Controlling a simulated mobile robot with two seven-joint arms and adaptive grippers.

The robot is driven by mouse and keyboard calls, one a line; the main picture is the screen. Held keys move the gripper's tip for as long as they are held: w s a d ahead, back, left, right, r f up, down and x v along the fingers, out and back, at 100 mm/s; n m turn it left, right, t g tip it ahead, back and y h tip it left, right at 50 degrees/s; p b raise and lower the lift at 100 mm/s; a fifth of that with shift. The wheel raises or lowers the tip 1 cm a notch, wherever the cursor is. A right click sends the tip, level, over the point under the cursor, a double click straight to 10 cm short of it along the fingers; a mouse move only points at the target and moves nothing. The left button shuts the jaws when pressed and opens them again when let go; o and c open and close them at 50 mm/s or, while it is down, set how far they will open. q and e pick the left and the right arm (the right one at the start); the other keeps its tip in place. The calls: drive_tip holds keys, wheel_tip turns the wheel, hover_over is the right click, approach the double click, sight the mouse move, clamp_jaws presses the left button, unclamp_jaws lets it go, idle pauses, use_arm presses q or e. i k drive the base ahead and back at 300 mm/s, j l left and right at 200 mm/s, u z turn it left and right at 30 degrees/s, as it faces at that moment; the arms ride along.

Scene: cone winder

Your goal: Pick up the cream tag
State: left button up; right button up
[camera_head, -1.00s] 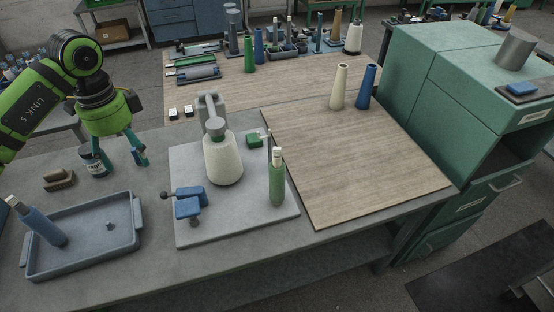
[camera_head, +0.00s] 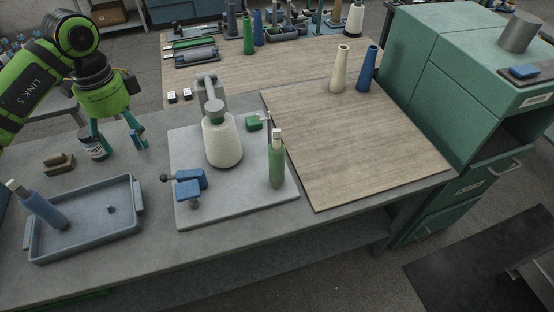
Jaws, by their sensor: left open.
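Two small whitish tags, one at left (camera_head: 172,96) and one at right (camera_head: 187,94), sit near the front left edge of the far wooden board in the head view. They carry dark marks and are too small to tell which is cream. My left gripper (camera_head: 122,146) is open and empty, pointing down over the grey table, nearer to me and to the left of the tags. One finger is close beside a dark jar with a pale label (camera_head: 95,147); I cannot tell if they touch. My right gripper is not in view.
A blue tray (camera_head: 85,240) holds a blue bottle (camera_head: 42,208). A grey plate (camera_head: 243,208) carries a white cone (camera_head: 222,143), a green bottle (camera_head: 276,165) and a blue clamp (camera_head: 190,184). The near wooden board (camera_head: 370,150) is mostly clear. Green cabinets (camera_head: 440,70) stand at right.

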sight(276, 133)
drive_tip(key=i+l, duration=0.1)
drive_tip(key=l, duration=0.5)
drive_tip(key=i+l+u, duration=0.1)
drive_tip(key=l, duration=0.45)
drive_tip(key=i+l, duration=0.15)
drive_tip(key=l, duration=0.45)
drive_tip(key=u, duration=0.05)
